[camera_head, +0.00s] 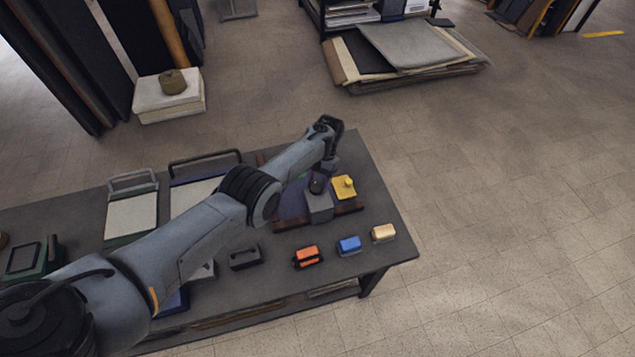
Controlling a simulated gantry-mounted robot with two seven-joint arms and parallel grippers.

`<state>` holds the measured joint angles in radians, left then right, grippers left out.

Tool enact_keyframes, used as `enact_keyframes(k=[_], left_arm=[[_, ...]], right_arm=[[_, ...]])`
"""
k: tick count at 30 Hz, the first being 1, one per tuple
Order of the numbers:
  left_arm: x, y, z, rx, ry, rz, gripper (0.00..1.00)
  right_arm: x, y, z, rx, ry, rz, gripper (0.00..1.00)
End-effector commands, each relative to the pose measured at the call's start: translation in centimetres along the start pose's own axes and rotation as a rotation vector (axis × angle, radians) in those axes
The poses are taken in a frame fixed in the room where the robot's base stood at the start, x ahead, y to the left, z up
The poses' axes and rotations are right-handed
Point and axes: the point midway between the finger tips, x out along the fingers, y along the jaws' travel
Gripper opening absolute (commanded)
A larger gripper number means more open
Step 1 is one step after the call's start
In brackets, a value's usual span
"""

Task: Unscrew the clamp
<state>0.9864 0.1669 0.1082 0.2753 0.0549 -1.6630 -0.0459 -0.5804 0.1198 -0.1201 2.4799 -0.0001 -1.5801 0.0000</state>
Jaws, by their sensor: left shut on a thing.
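My left gripper (329,166) is over the right part of the table, pointing down. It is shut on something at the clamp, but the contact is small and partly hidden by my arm. Just below the fingers is a grey block (319,207) with a dark round knob (316,184) on top, which looks like part of the clamp. Right beside it is a yellow block (343,188) with a small knob. Both stand at a dark purple cover (293,203) with brown edging, partly hidden by my arm. My right gripper is not in view.
Orange (307,257), blue (349,245) and tan (383,233) blocks line the table's front right. A dark handled piece (245,257) lies left of them. The table's right end (385,195) is clear.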

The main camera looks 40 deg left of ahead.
Motion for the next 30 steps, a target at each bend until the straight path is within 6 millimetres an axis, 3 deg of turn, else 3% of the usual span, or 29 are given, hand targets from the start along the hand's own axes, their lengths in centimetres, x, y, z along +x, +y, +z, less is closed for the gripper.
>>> enact_keyframes(k=[4, 5, 9, 22, 30], left_arm=[[0.1, 0.0, 0.0, -0.003, -0.001, 0.0, 0.2], [0.1, 0.0, 0.0, -0.003, -0.001, 0.0, 0.52], [0.1, 0.0, 0.0, -0.002, -0.001, 0.0, 0.73], [-0.4, -0.1, 0.1, -0.002, 0.0, 0.0, 0.75], [-3.2, -0.5, 0.8, -0.012, 0.001, 0.005, 0.75]], right_arm=[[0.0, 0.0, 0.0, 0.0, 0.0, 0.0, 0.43], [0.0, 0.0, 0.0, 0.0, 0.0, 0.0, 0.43], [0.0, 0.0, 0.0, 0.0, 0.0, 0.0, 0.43], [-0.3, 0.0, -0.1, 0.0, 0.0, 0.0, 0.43], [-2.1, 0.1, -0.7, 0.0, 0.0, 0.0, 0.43]])
